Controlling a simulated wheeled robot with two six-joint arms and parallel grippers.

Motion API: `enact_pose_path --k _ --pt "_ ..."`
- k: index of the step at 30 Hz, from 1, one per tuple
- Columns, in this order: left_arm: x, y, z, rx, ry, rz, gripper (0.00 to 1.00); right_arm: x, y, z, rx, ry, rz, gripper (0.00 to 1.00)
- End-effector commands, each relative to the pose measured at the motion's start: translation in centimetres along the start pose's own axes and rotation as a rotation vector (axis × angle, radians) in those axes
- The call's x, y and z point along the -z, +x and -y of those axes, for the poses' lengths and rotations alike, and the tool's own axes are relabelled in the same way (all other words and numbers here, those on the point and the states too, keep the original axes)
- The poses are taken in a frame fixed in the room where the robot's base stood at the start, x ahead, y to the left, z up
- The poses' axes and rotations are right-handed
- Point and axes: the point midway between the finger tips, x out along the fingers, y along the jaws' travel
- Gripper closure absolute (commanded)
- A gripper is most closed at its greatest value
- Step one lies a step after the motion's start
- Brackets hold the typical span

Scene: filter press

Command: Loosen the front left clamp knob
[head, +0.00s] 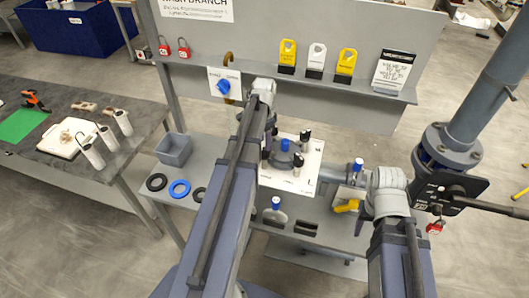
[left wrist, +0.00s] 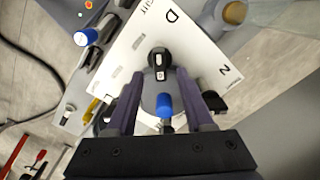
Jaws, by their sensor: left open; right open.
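The filter press is a white plate (head: 304,176) with a grey round body, a blue knob (head: 285,144) and black clamp knobs (head: 298,160). My left gripper (head: 268,145) is over its left side and hides part of it. In the left wrist view my left gripper (left wrist: 160,75) is open, and a black knob (left wrist: 159,60) stands between its fingertips; contact cannot be told. The blue knob (left wrist: 165,104) shows nearer the palm, and another black knob (left wrist: 213,101) is beside the right finger. My right gripper (head: 361,222) is mostly hidden by its wrist, near a yellow handle.
A grey bin (head: 174,149) and black and blue rings (head: 179,188) lie left of the press. A shelf with padlocks (head: 183,48) and yellow and white tags (head: 287,54) stands behind. A vertical pipe with a black lever (head: 485,207) is at the right.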

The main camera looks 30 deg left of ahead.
Motion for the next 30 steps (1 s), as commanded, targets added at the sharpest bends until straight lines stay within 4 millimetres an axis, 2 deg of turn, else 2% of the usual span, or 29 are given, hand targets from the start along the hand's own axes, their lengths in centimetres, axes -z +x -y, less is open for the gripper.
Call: enact_pose_path --k 1,9,20,30 --pt "0.0 1.4 0.0 0.0 0.0 0.0 0.47 0.1 1.4 0.1 0.0 0.001 0.0 0.5" --pt "0.0 4.4 0.0 0.0 0.0 0.0 0.47 0.3 4.3 0.4 -0.001 -0.001 -0.001 0.5" --pt "0.0 4.6 0.0 0.0 0.0 0.0 0.47 0.3 4.6 0.4 -0.001 -0.003 -0.001 0.5" --pt "0.0 4.6 0.0 0.0 0.0 0.0 0.83 0.3 4.6 0.4 -0.001 -0.003 -0.001 0.5"
